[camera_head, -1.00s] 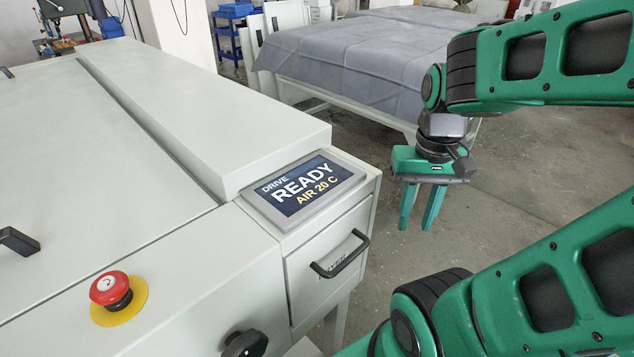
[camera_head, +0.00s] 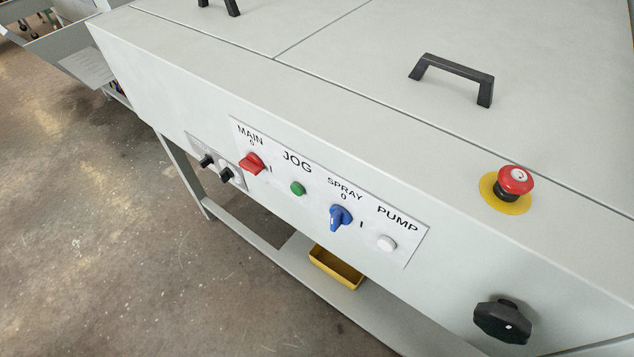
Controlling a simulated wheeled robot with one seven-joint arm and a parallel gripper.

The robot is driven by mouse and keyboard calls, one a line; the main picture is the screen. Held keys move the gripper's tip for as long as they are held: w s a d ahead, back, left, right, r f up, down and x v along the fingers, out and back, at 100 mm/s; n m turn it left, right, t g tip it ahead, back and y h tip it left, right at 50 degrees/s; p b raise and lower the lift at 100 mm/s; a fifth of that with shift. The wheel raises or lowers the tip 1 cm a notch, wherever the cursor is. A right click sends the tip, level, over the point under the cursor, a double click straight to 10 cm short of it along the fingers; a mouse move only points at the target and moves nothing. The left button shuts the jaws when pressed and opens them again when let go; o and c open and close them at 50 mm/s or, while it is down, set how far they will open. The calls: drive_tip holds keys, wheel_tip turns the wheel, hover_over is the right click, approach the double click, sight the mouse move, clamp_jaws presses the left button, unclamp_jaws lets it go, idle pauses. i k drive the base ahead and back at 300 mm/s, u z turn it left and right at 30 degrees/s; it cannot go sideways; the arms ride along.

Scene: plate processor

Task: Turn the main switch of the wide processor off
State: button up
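The main switch (camera_head: 252,163) is a red rotary knob under the label MAIN on a white control panel (camera_head: 318,211) on the front of the pale grey processor (camera_head: 345,110). A 0 mark is above the knob and an I mark is to its right. I cannot tell for sure which mark the knob points to. My gripper is out of view, and nothing touches the switch.
The panel also has a green JOG button (camera_head: 298,188), a blue SPRAY knob (camera_head: 340,217) and a white PUMP button (camera_head: 387,243). A red emergency stop (camera_head: 515,180) and a black knob (camera_head: 502,321) stick out at right. Open floor (camera_head: 110,230) is at left.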

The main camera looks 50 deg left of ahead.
sight(252, 164)
drive_tip(key=u, duration=0.45)
drive_tip(key=k, duration=1)
drive_tip(key=u, duration=1.05)
drive_tip(key=i, duration=0.9)
